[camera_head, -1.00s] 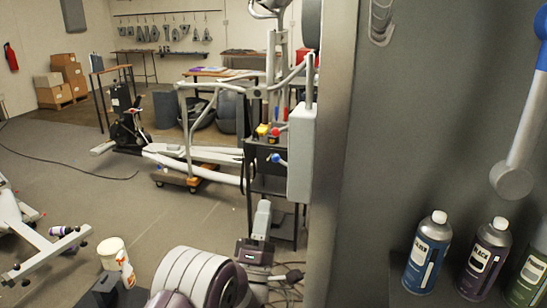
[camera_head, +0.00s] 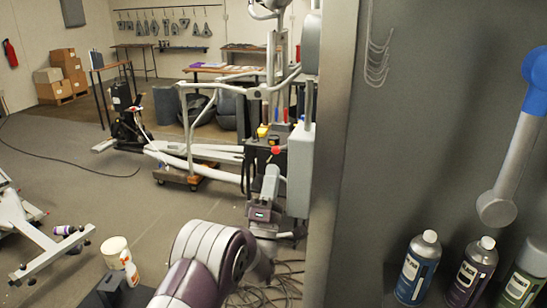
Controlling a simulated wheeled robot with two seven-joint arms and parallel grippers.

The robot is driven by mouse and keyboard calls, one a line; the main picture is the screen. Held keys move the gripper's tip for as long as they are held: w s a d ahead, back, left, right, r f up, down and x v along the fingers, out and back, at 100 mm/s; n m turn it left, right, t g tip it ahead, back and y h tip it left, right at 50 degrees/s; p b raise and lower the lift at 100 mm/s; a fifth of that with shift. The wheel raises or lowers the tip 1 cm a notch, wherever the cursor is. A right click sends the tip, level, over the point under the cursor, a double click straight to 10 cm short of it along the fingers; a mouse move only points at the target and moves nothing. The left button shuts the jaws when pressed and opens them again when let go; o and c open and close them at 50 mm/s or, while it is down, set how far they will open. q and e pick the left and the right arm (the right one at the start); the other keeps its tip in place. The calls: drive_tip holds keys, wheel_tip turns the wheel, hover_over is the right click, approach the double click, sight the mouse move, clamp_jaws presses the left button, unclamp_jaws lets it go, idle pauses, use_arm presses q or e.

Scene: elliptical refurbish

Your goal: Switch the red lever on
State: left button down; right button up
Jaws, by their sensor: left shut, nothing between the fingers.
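The small red knob (camera_head: 276,150) of a lever shows on the front of the dark stand, left of a light grey box (camera_head: 300,168). Yellow parts (camera_head: 262,131) sit just above and to its left. My left gripper (camera_head: 271,172) is shut and empty, pointing up and away just below the red knob. Whether it touches the knob cannot be told from this view. The gripper hides part of the stand's front, including where a blue knob was seen. My right gripper is out of view.
A large grey panel or post (camera_head: 337,150) fills the middle right, close to me. Spray cans (camera_head: 417,268) stand at bottom right. An exercise machine (camera_head: 195,160) stands left of the stand. Cables (camera_head: 270,292) lie on the floor; the left floor is mostly open.

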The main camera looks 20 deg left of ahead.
sight(284, 148)
use_arm(q)
drive_tip(key=shift+p+x, duration=0.3)
drive_tip(key=shift+x, duration=0.95)
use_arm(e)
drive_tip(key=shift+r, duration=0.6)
use_arm(q)
drive_tip(key=shift+a+m+h+b, duration=0.15)
drive_tip(key=shift+m+h+b, duration=0.45)
drive_tip(key=shift+m+h, duration=0.5)
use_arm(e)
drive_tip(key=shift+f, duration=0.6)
